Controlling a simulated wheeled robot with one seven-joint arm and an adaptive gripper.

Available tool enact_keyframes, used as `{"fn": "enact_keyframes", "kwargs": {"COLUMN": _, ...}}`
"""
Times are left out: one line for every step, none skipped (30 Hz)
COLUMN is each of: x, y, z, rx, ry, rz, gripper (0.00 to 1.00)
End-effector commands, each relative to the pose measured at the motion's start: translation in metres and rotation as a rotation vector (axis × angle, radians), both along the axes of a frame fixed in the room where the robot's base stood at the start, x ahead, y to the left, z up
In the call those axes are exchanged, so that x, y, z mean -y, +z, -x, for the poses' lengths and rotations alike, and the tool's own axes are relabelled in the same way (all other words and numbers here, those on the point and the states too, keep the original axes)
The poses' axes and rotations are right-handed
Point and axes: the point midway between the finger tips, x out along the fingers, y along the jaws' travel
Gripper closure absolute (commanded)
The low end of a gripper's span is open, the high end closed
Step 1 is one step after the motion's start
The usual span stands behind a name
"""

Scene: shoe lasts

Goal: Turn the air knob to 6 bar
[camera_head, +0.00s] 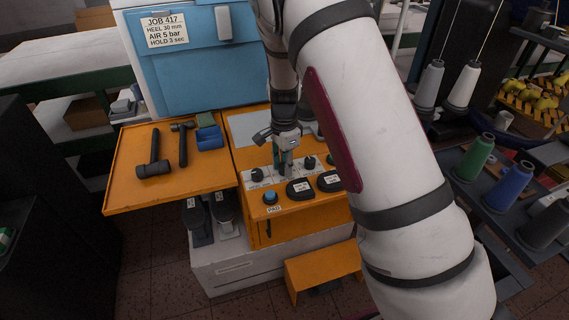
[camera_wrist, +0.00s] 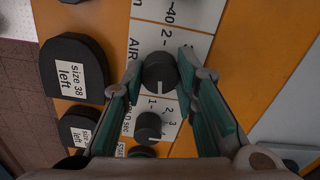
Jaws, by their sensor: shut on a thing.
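The air knob (camera_wrist: 160,72) is a dark round knob on a white label strip, with "AIR" printed beside it in the wrist view. A pale mark shows near its lower edge in that view. The air scale is mostly covered, so I cannot read its setting. My gripper (camera_wrist: 160,80) has a green-padded finger on each side of the knob and is shut on it. In the head view my gripper (camera_head: 284,165) points down at the orange machine's control panel, and the knob is hidden there. The job card (camera_head: 166,31) reads "AIR 5 bar".
A second dark knob (camera_wrist: 148,127) with a small numbered scale sits close to the air knob. Hammers (camera_head: 153,158) and a blue box (camera_head: 209,138) rest on the orange side tray (camera_head: 120,190). Thread cones (camera_head: 474,157) stand at right.

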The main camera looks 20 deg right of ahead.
Motion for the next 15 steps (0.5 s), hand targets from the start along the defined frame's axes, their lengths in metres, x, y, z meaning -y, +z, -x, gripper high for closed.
{"fn": "enact_keyframes", "kwargs": {"x": -0.0003, "y": 0.0004, "z": 0.0001, "rx": 0.0, "ry": -0.03, "rz": 0.0, "gripper": 1.0}}
{"fn": "enact_keyframes", "kwargs": {"x": -0.0004, "y": 0.0004, "z": 0.0001, "rx": 0.0, "ry": -0.047, "rz": 0.001, "gripper": 1.0}}
{"fn": "enact_keyframes", "kwargs": {"x": -0.0004, "y": 0.0005, "z": 0.0001, "rx": 0.001, "ry": -0.07, "rz": 0.001, "gripper": 1.0}}
{"fn": "enact_keyframes", "kwargs": {"x": -0.0004, "y": 0.0005, "z": 0.0, "rx": 0.001, "ry": -0.085, "rz": 0.0, "gripper": 1.0}}
{"fn": "enact_keyframes", "kwargs": {"x": -0.0004, "y": 0.0005, "z": 0.0, "rx": 0.001, "ry": -0.101, "rz": 0.0, "gripper": 1.0}}
{"fn": "enact_keyframes", "kwargs": {"x": -0.0004, "y": 0.0006, "z": -0.0001, "rx": 0.001, "ry": -0.118, "rz": 0.0, "gripper": 1.0}}
{"fn": "enact_keyframes", "kwargs": {"x": -0.0004, "y": 0.0006, "z": -0.0001, "rx": 0.001, "ry": -0.13, "rz": 0.0, "gripper": 1.0}}
{"fn": "enact_keyframes", "kwargs": {"x": -0.0004, "y": 0.0006, "z": -0.0001, "rx": 0.001, "ry": -0.141, "rz": 0.0, "gripper": 1.0}}
{"fn": "enact_keyframes", "kwargs": {"x": -0.0004, "y": 0.0006, "z": -0.0002, "rx": 0.001, "ry": -0.152, "rz": 0.0, "gripper": 1.0}}
{"fn": "enact_keyframes", "kwargs": {"x": -0.0004, "y": 0.0005, "z": -0.0002, "rx": 0.001, "ry": -0.16, "rz": 0.0, "gripper": 1.0}}
{"fn": "enact_keyframes", "kwargs": {"x": -0.0004, "y": 0.0005, "z": -0.0002, "rx": 0.001, "ry": -0.168, "rz": 0.0, "gripper": 1.0}}
{"fn": "enact_keyframes", "kwargs": {"x": -0.0004, "y": 0.0005, "z": -0.0002, "rx": 0.001, "ry": -0.177, "rz": 0.0, "gripper": 1.0}}
{"fn": "enact_keyframes", "kwargs": {"x": -0.0004, "y": 0.0004, "z": -0.0002, "rx": 0.001, "ry": -0.182, "rz": 0.0, "gripper": 1.0}}
{"fn": "enact_keyframes", "kwargs": {"x": -0.0004, "y": 0.0004, "z": -0.0002, "rx": 0.001, "ry": -0.186, "rz": 0.0, "gripper": 1.0}}
{"fn": "enact_keyframes", "kwargs": {"x": -0.0004, "y": 0.0004, "z": -0.0002, "rx": 0.001, "ry": -0.19, "rz": 0.0, "gripper": 1.0}}
